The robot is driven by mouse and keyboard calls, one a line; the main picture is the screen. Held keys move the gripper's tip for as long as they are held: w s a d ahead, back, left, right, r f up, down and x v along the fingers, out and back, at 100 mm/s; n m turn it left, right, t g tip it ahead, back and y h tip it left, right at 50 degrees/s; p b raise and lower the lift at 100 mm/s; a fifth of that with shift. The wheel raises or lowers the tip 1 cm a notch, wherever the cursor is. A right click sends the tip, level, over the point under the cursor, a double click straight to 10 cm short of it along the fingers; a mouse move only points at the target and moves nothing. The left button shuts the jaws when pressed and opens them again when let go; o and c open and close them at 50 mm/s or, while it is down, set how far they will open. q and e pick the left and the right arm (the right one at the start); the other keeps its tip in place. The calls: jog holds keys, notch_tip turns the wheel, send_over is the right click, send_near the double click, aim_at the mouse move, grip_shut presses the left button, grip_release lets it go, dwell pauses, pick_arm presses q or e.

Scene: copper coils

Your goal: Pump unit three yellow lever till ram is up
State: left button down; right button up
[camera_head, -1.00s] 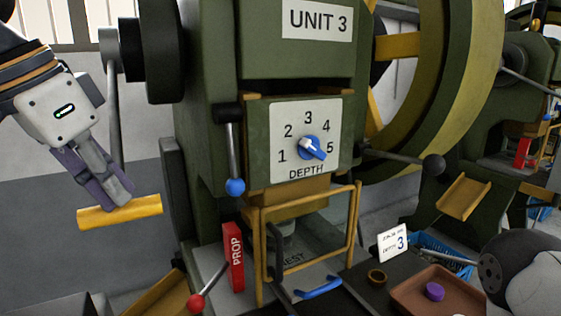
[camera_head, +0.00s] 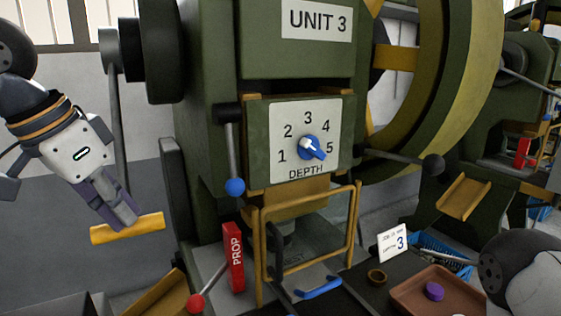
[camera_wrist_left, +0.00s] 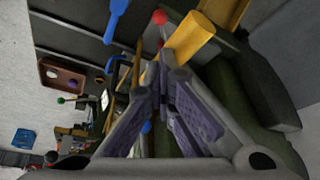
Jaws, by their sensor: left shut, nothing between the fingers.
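The yellow lever (camera_head: 128,228) is a yellow bar at the foot of a grey arm, left of the green UNIT 3 press (camera_head: 225,60). My left gripper (camera_head: 130,225) is shut and empty, its fingertips against the top of the bar. In the left wrist view my shut fingers (camera_wrist_left: 163,85) point toward the yellow bar (camera_wrist_left: 190,38). The ram (camera_head: 300,193), a tan block under the DEPTH plate (camera_head: 305,140), is partly hidden by the yellow guard frame (camera_head: 357,215). My right gripper is out of view.
A red PROP block (camera_head: 233,257) and a red-knobbed lever (camera_head: 196,303) stand right of the yellow lever. A blue-knobbed lever (camera_head: 235,186) hangs on the press front. A brown tray (camera_head: 410,300) with a purple piece lies at lower right.

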pick_arm(q)
jog(key=shift+w+a+f, duration=0.3)
jog(key=shift+w+f, duration=0.05)
jog(key=shift+f, duration=0.25)
jog(key=shift+w+a+f, duration=0.25)
jog(key=shift+w+f, duration=0.1)
jog(key=shift+f, duration=0.25)
jog(key=s+d+r, duration=0.2)
jog(key=s+r, duration=0.1)
jog(key=r, duration=0.4)
jog(key=s+d+r, duration=0.2)
jog(key=s+r, duration=0.1)
jog(key=r, duration=0.3)
jog(key=shift+r, duration=0.35)
jog(key=shift+f, duration=0.7)
jog(key=shift+w+a+f, duration=0.25)
jog(key=shift+w+f, duration=0.05)
jog(key=shift+f, duration=0.6)
jog(key=shift+w+a+f, duration=0.2)
jog(key=shift+w+f, duration=0.15)
jog(key=shift+f, duration=0.5)
jog(key=shift+w+a+f, duration=0.25)
jog(key=shift+w+f, duration=0.05)
jog(key=shift+f, duration=0.6)
jog(key=shift+f, duration=0.1)
